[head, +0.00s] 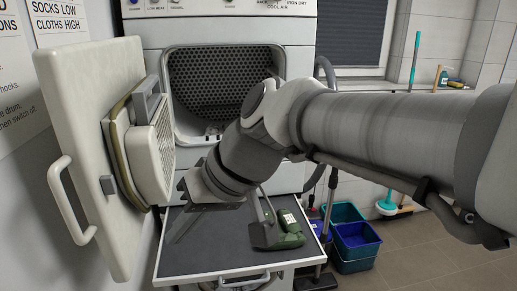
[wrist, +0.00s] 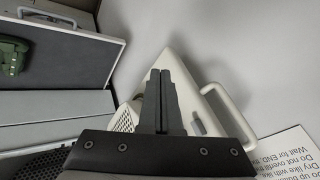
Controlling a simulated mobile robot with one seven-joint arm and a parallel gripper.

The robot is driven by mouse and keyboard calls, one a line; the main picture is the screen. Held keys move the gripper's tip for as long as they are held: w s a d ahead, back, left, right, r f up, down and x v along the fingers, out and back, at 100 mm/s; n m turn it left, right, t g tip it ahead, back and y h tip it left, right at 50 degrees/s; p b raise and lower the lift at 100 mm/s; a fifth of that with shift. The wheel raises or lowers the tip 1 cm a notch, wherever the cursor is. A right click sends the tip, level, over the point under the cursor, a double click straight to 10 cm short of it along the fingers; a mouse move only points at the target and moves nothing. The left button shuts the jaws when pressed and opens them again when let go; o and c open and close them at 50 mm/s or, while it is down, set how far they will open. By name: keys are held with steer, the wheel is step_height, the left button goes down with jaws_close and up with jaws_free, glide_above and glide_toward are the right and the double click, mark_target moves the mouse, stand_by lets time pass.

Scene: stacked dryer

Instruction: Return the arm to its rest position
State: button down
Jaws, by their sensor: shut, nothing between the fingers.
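My arm reaches in from the right in the head view, across the front of the dryer (head: 224,30). My gripper (head: 176,236) points down and left over the pulled-out dark shelf (head: 210,262). In the wrist view my gripper (wrist: 160,74) has its two fingers together with nothing between them. Behind the fingers is the open dryer door (wrist: 207,100). The same door (head: 95,130) stands swung out on the left in the head view. Part of the drum opening (head: 210,75) is hidden by my arm.
A green iron-like object (head: 290,238) lies on the shelf near my wrist. The door handle (head: 62,200) juts out left. Floor at the right is partly clear.

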steer(key=s+d+f+m+t+h, duration=0.1)
steer(key=d+f+m+t+h, duration=0.1)
steer(key=d, duration=1.1)
steer(key=s+d+f+m+t+h, duration=0.2)
steer(key=d+f+m+h, duration=0.3)
steer(key=d, duration=0.9)
steer(key=shift+d+m+t, duration=0.15)
steer(key=shift+m+t, duration=0.15)
steer(key=shift+r, duration=0.1)
